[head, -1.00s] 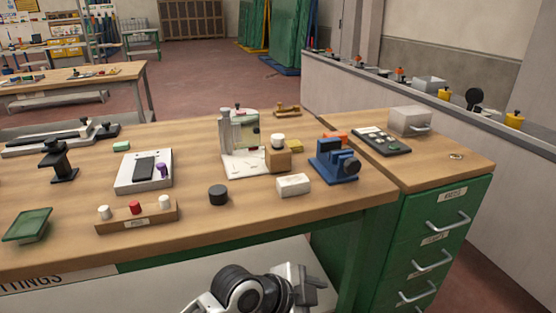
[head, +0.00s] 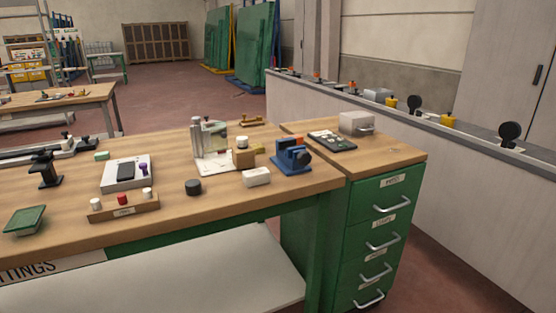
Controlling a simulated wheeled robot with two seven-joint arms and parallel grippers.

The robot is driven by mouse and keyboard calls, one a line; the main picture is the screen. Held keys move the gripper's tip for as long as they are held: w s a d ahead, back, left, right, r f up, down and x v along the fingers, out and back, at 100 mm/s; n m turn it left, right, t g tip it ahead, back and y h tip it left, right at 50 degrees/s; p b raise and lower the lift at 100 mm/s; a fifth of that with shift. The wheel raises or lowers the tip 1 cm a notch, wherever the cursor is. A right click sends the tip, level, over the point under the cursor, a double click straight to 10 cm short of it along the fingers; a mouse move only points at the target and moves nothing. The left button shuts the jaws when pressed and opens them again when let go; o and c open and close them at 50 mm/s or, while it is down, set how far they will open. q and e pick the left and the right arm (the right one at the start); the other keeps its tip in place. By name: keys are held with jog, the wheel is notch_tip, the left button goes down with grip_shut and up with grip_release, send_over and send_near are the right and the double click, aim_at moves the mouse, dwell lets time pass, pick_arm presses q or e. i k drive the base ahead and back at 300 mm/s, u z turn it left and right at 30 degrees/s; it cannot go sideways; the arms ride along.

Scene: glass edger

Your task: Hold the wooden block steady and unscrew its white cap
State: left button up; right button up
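The wooden block (head: 243,158) stands on the workbench, at the right front of a white-based fixture. Its white cap (head: 241,142) appears to sit on top of the block, upright. The picture is too small to show the thread or whether the cap is fully seated. Neither of my grippers shows in the head view, and nothing is touching the block or the cap.
The fixture (head: 214,167) is close on the block's left. A white block (head: 257,177) lies in front, and a blue vise (head: 291,157) stands to the right. A black knob (head: 193,187) is at front left. A green drawer cabinet (head: 372,240) adjoins the bench (head: 235,202).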

aim_at(244, 158)
jog(key=z, duration=0.55)
jog(key=i, duration=0.95)
jog(key=u, duration=0.05)
